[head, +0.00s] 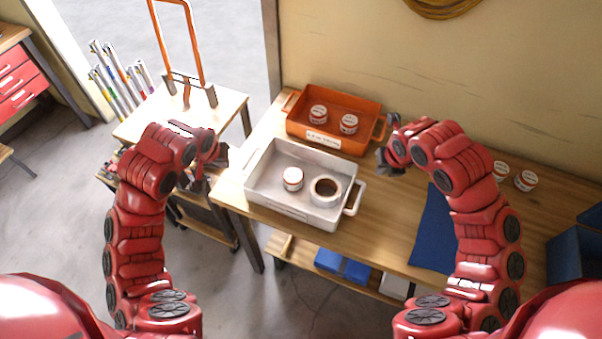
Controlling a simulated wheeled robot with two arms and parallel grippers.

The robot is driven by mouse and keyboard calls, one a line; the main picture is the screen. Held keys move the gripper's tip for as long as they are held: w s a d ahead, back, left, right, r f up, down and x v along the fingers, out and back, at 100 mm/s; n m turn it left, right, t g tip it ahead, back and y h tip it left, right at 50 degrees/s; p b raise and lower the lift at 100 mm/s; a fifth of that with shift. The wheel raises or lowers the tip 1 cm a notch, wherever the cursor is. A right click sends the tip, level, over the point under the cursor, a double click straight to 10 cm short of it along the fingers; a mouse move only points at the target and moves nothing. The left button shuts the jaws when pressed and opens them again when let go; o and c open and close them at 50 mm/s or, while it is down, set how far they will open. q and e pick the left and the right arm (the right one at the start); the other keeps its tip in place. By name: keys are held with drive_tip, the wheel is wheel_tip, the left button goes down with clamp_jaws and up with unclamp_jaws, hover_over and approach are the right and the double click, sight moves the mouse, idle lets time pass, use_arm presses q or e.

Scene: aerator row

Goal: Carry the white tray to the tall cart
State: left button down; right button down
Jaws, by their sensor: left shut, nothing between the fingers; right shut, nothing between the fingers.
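The white tray (290,207) sits on the wooden table (385,230), close to its left edge. It holds a white jar with a red label (292,179) and a round, ring-like item with a brown centre (325,190). Its right handle (355,198) is visible; its left handle I cannot make out. My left gripper (220,157) is shut and empty, left of the tray and apart from it. My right gripper (384,158) is shut and empty, right of the tray's far right corner. A cart with a wooden top (228,104) and tall orange handle (194,45) stands at the left.
An orange tray (312,142) with two jars (348,123) stands behind the white tray. A blue mat (433,235), more jars (525,181) and a blue bin (575,255) are at the right. Blue boxes (341,266) lie on a lower shelf. Open floor (45,200) shows at left.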

use_arm(q)
drive_tip(key=shift+s+r, duration=0.2)
drive_tip(key=shift+s, duration=0.25)
use_arm(e)
drive_tip(key=shift+w+d+r, duration=0.2)
drive_tip(key=shift+d+r, duration=0.25)
drive_tip(key=shift+d, duration=0.15)
